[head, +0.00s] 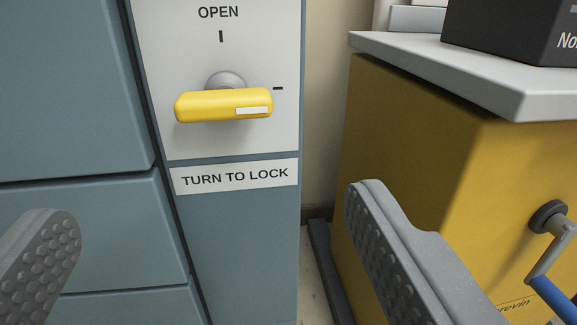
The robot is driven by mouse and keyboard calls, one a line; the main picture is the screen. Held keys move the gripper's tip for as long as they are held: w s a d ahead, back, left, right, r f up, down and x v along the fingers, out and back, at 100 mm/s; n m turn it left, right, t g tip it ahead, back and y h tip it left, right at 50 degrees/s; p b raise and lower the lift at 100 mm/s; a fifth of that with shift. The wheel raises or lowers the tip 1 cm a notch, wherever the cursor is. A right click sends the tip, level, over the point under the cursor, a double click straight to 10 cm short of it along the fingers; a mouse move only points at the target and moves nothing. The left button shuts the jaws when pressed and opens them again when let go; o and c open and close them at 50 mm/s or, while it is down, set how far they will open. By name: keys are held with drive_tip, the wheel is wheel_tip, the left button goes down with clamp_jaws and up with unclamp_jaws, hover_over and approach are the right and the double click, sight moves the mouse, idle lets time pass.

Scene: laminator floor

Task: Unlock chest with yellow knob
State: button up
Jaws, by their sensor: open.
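The yellow knob (207,106) is a horizontal bar handle on a grey round hub, mounted on a white plate (165,50) on the blue-grey chest (80,90). A white mark on its right end points toward the dash at the right of the plate. The word OPEN and an upright tick are above it. A TURN TO LOCK label (235,177) is below. My gripper (212,225) is open and empty, its two dimpled grey fingers wide apart below the knob, touching nothing that I can see.
A yellow cabinet (420,160) with a grey top (440,70) stands close on the right. A crank with a blue handle (552,300) sticks out of its front. A dark box (510,30) is on top. A narrow gap separates chest and cabinet.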

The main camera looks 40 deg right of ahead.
sight(225, 107)
drive_tip(key=b+x, duration=0.2)
drive_tip(key=x, duration=1.1)
drive_tip(key=shift+w+d, duration=0.15)
drive_tip(key=shift+w, duration=0.15)
